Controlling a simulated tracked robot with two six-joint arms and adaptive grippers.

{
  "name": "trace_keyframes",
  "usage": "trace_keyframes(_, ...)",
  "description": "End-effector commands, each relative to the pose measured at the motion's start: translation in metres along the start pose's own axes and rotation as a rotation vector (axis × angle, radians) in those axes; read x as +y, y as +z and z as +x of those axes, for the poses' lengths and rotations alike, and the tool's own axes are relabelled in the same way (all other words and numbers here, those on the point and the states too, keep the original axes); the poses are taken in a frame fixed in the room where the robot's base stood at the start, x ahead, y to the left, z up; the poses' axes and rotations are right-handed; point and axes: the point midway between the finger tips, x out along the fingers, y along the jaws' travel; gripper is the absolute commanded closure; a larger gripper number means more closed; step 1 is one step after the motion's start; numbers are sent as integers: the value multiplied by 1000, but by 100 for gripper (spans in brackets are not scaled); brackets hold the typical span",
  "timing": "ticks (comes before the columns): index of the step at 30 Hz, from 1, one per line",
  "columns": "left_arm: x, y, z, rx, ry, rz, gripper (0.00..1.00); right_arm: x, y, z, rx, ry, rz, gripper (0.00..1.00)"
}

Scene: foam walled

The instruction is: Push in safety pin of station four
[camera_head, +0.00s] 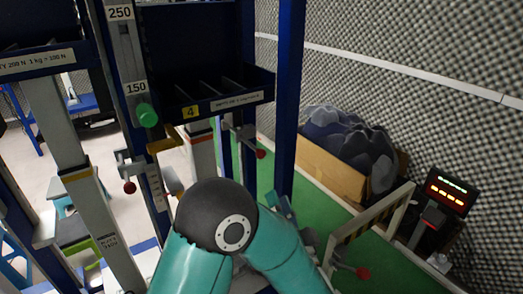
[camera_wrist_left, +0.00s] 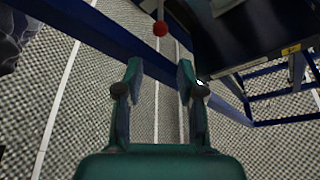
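Station four carries a yellow label 4 (camera_head: 190,111) under a dark blue tray in the head view. A green round knob (camera_head: 146,115) sits on the upright scale post left of the label. A red ball knob (camera_head: 261,153) on a lever is right of the label, and another red knob (camera_head: 130,187) is lower left. I cannot tell which part is the safety pin. My left gripper (camera_wrist_left: 160,66) is open and empty in the wrist view; a red ball (camera_wrist_left: 160,28) shows beyond its fingertips, apart from them. In the head view my left arm mostly hides the gripper. My right gripper is not in view.
Blue frame posts (camera_head: 288,95) stand around the station. A cardboard box (camera_head: 330,170) with dark foam lumps is at the right wall. Green floor (camera_head: 395,270) shows between.

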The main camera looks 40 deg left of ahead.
Motion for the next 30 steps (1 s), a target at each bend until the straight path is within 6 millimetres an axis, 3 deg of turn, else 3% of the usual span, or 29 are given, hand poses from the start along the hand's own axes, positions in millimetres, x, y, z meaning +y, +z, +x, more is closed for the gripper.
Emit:
trace_keyframes(1,-5,-3,9,-4,-1,4,61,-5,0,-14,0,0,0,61)
trace_keyframes(6,-6,-2,43,-7,-3,1,61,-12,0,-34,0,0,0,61)
trace_keyframes(18,-2,0,124,-2,-1,-2,61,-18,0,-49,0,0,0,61)
trace_keyframes(24,0,0,145,-1,2,-3,61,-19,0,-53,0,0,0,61)
trace_keyframes(30,1,0,151,1,4,-3,61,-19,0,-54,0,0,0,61)
